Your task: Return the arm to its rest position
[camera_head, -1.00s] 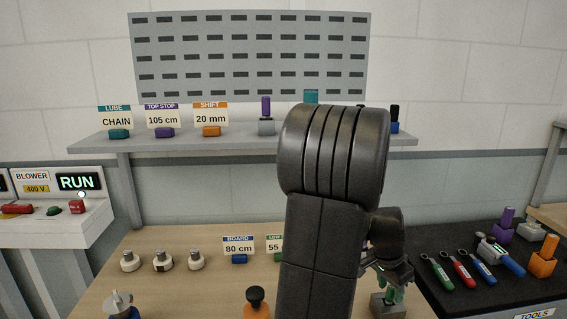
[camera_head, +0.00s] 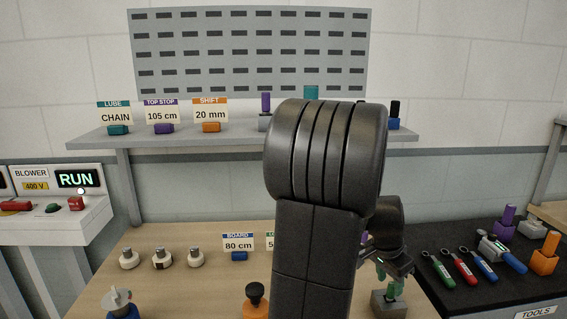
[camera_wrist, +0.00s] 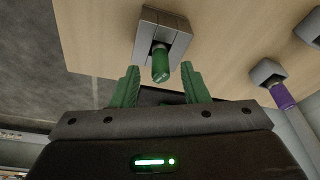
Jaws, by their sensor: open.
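My arm stands large and dark in the middle of the head view, hiding part of the bench and shelf behind it. My gripper (camera_head: 389,279) points down at the right of the wooden bench. In the wrist view my gripper (camera_wrist: 159,88) has its two green fingers apart, with nothing held between them. In the head view the grey block (camera_head: 388,303) is below my gripper.
A shelf (camera_head: 200,137) with label cards crosses the back. A black tool mat (camera_head: 440,240) with wrenches lies right of my gripper. A blower panel (camera_head: 55,215) is at left.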

